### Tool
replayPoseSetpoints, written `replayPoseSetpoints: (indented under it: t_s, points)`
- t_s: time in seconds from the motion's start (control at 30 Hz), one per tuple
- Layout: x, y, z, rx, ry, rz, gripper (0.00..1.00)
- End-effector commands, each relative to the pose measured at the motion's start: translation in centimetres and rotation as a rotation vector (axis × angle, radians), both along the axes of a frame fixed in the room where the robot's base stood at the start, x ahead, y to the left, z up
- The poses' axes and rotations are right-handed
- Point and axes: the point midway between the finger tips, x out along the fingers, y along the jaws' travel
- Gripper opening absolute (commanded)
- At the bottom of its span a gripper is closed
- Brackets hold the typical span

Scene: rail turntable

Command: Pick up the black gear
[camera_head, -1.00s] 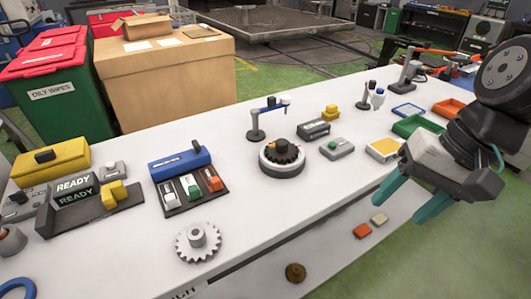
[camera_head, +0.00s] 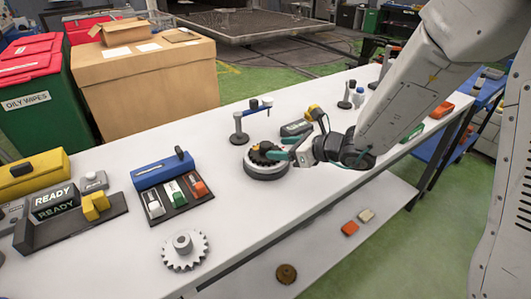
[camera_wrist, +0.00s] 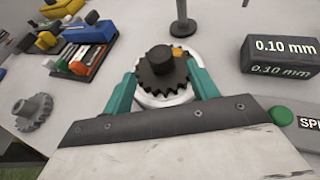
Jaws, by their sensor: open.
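The black gear (camera_head: 264,153) sits on a round white-topped turntable (camera_head: 266,171) on the white bench. In the wrist view the black gear (camera_wrist: 160,69) shows its toothed rim and round hub, with the turntable's white rim (camera_wrist: 165,101) around it. My gripper (camera_head: 283,148) is at the right side of the gear in the head view. In the wrist view its two teal fingers (camera_wrist: 160,80) are apart, one on each side of the gear. I cannot tell whether they touch it. The gripper is open.
A grey gear (camera_head: 185,249) lies at the bench front. A post with an arm (camera_head: 239,130) stands behind the turntable. A dark block marked 0.10 mm (camera_wrist: 279,56) and a green-button box (camera_wrist: 280,115) are to the right. A blue-handled rack (camera_head: 165,170) is left.

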Motion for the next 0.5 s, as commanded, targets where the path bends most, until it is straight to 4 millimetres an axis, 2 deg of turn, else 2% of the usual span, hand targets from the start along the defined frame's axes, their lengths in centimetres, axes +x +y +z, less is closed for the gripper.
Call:
replayPoseSetpoints:
  t_s: [0.5]
  points:
    - [3.4,4.7,-1.7,0.0,-0.002,0.004,0.59]
